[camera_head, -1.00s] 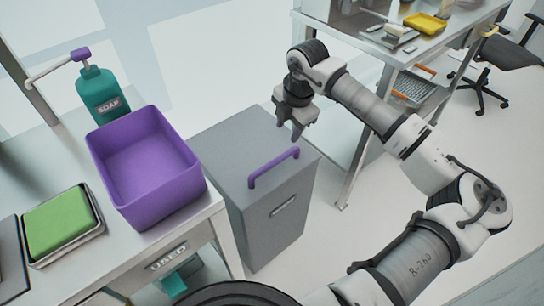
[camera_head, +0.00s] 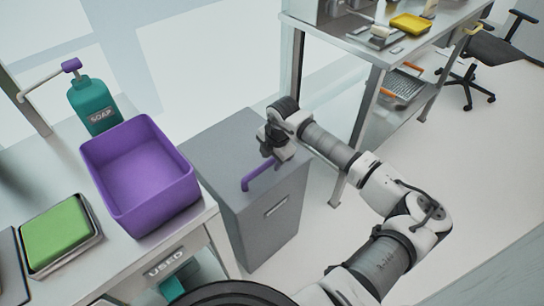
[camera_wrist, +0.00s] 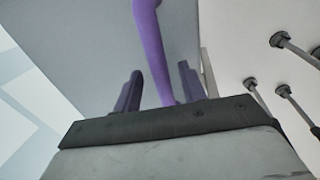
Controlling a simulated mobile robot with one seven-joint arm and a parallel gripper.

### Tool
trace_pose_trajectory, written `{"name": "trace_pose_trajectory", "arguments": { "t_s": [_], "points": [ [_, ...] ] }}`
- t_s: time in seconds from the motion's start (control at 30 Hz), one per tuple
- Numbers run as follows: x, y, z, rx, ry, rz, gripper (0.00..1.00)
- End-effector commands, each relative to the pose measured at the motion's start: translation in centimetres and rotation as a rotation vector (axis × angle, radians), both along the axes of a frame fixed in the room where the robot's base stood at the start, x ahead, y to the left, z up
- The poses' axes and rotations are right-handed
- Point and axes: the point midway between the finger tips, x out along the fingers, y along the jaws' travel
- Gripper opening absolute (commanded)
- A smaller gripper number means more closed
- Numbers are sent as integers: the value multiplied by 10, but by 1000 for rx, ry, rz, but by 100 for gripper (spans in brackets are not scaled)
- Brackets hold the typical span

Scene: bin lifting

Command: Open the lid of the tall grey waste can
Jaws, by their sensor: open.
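The tall grey waste can (camera_head: 226,165) stands on the floor between the left counter and the back table. Its lid looks closed. A purple bar handle (camera_head: 258,175) rises near the lid's front edge; it also shows in the wrist view (camera_wrist: 151,45). My gripper (camera_head: 275,159) is at the handle's right end, pointing down. In the wrist view my gripper (camera_wrist: 158,88) is open, with one finger on each side of the purple handle. I cannot tell whether either finger touches it.
A purple bin (camera_head: 189,198), a teal soap bottle (camera_head: 95,107) and a green sponge (camera_head: 56,231) in a tray sit on the left counter, close beside the can. A metal table (camera_head: 351,47) stands behind at right.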

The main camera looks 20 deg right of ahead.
Motion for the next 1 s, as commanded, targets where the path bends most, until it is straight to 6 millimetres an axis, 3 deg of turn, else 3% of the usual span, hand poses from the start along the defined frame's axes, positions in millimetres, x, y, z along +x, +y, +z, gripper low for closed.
{"name": "trace_pose_trajectory", "arguments": {
  "t_s": [0.23, 0.53, 0.83, 1.0],
  "points": [
    [0, 0, -1, 0, 0, 0, 40],
    [0, 0, 0, 0, 0, -1, 1],
    [1, 0, 2, -2, 3, 0, 0],
    [4, 0, 16, -17, 36, -1, 0]
  ]
}}
